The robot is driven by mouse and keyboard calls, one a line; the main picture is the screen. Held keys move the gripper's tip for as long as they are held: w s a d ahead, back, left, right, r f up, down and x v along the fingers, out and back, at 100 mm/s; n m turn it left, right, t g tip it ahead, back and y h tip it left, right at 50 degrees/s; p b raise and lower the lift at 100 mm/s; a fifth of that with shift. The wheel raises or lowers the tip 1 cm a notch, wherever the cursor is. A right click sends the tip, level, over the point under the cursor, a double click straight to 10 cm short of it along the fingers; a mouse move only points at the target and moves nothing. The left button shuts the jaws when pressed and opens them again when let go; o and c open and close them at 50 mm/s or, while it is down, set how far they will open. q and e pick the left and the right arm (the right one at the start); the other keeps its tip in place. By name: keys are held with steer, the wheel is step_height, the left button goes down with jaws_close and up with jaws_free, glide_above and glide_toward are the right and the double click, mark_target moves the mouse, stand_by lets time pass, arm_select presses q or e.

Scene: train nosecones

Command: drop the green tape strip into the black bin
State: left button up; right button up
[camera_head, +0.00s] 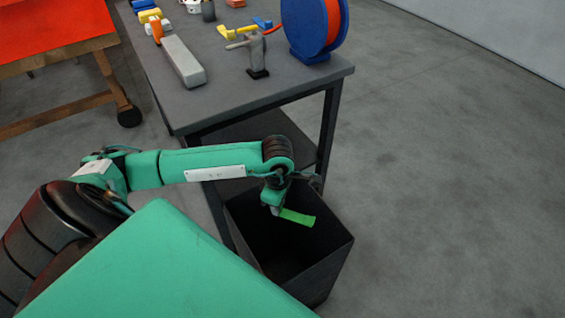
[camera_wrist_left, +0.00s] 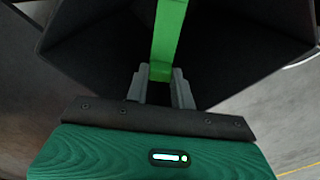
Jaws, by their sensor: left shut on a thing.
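The green tape strip (camera_head: 297,217) sticks out to the right from my left gripper (camera_head: 272,207) in the head view. My left gripper is shut on one end of it. In the left wrist view the strip (camera_wrist_left: 168,35) runs up from between the fingertips of the gripper (camera_wrist_left: 160,80). The black bin (camera_head: 325,262) stands on the floor, open at the top. The gripper and strip are over its opening, and the dark inside of the bin (camera_wrist_left: 225,50) lies behind the strip in the wrist view. The bin's floor is hard to make out. My right gripper is not in view.
A dark grey workbench (camera_head: 275,92) stands just behind the bin. It carries a blue reel (camera_head: 303,25), a hammer on a stand (camera_head: 257,55), a grey block (camera_head: 183,60) and small tools. A red-topped wooden table (camera_head: 55,35) is at the upper left. The floor at right is clear.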

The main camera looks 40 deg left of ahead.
arm_select(q)
steer(key=o, duration=1)
steer(key=shift+o, duration=0.2)
step_height(320, 180, up, 14)
steer(key=shift+p, duration=0.35)
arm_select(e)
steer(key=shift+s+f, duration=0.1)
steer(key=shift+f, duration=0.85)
arm_select(q)
steer(key=shift+f, duration=0.1)
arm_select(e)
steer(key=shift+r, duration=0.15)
